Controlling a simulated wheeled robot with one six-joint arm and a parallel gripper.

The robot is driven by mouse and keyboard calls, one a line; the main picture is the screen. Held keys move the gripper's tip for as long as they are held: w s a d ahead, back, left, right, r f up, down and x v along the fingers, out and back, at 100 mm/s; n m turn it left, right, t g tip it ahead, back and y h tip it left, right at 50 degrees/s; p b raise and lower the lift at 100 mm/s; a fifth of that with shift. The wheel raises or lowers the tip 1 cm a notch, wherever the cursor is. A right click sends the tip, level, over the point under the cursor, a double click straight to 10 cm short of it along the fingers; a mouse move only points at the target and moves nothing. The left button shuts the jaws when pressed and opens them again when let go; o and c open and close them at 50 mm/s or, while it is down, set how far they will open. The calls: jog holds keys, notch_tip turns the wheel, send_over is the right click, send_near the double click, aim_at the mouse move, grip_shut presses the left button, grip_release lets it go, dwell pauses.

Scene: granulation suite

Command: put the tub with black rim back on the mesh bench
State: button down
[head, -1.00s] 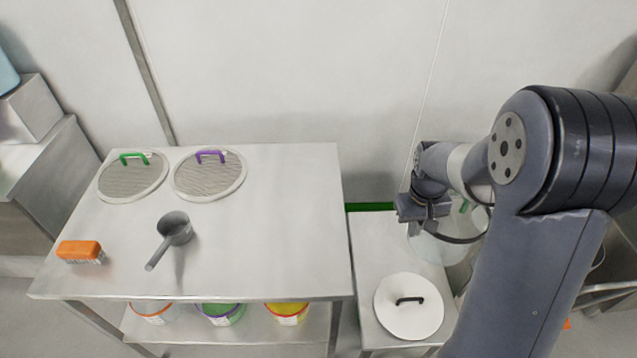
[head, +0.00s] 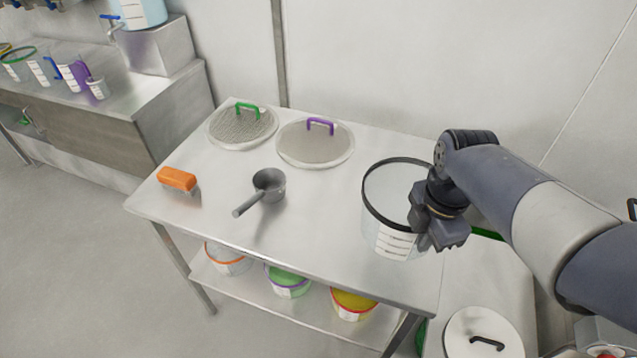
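The tub with black rim (head: 382,215) is translucent with white label panels on its side. It is upright at the right end of the mesh bench (head: 330,222), a steel table with mesh discs on it. My gripper (head: 437,232) is at the tub's right side, near its rim, and appears to hold it there. The fingertips are partly hidden against the tub wall. I cannot tell whether the tub's base touches the bench top.
Two mesh discs, one with a green handle (head: 247,112) and one with a purple handle (head: 319,126), lie at the back. A scoop (head: 268,184) and an orange brush (head: 177,179) lie on the left. Tubs sit on the lower shelf. A white lid (head: 483,335) lies lower right.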

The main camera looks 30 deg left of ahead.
jog(key=shift+f, duration=5)
jog(key=shift+f, duration=0.15)
jog(key=c, duration=1.7)
grip_release()
jog(key=r, duration=1.2)
jog(key=shift+s+d+r, duration=0.15)
jog(key=shift+s+d, duration=0.05)
jog(key=shift+s, duration=0.05)
